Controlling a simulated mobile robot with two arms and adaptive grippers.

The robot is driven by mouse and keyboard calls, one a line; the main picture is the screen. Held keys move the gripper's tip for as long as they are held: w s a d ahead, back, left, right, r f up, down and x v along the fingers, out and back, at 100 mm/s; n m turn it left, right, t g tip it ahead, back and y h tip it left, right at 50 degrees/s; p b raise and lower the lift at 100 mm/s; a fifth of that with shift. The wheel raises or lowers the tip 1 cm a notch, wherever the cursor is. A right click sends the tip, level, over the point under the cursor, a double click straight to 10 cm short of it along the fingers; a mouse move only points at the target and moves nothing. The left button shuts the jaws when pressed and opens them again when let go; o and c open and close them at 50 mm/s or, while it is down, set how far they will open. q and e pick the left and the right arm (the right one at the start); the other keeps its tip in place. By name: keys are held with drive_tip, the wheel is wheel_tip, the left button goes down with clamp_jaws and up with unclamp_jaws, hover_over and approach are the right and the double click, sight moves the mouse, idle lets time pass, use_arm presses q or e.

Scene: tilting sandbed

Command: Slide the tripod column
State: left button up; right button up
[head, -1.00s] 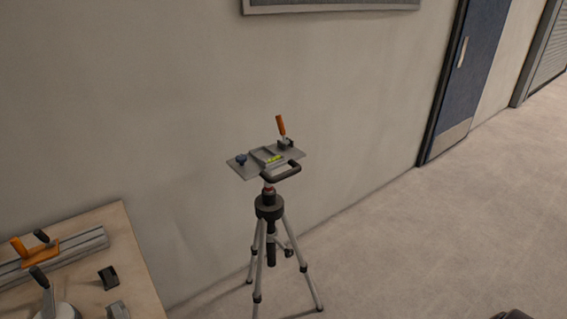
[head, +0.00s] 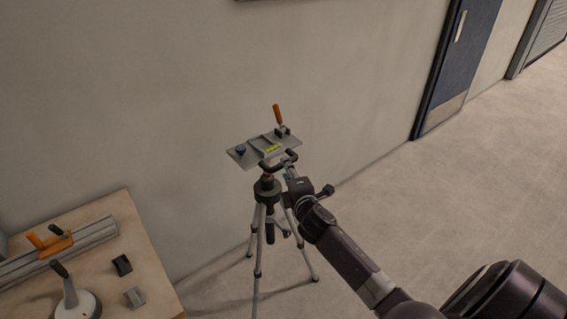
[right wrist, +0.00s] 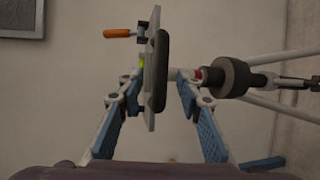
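The tripod (head: 266,215) stands on the floor in front of the wall, with a tilted grey plate (head: 240,158) on top. The plate carries an orange-handled clamp (head: 278,115), a blue knob and a yellow-green level. My right gripper (head: 289,171) is at the tripod head, just below the handle. In the right wrist view my right gripper (right wrist: 160,80) is open, with the handle and a short stretch of column (right wrist: 177,73) seen between its fingers. Contact cannot be told. My left gripper is out of view.
A wooden table (head: 150,240) at the lower left holds a rail (head: 95,232) with an orange clamp, small dark blocks (head: 122,265) and a round white base with a dark lever. The wall is close behind the tripod. The floor to the right is open.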

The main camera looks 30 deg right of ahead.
drive_tip(key=shift+x, duration=2.3)
drive_tip(key=shift+c, duration=0.2)
clamp_jaws()
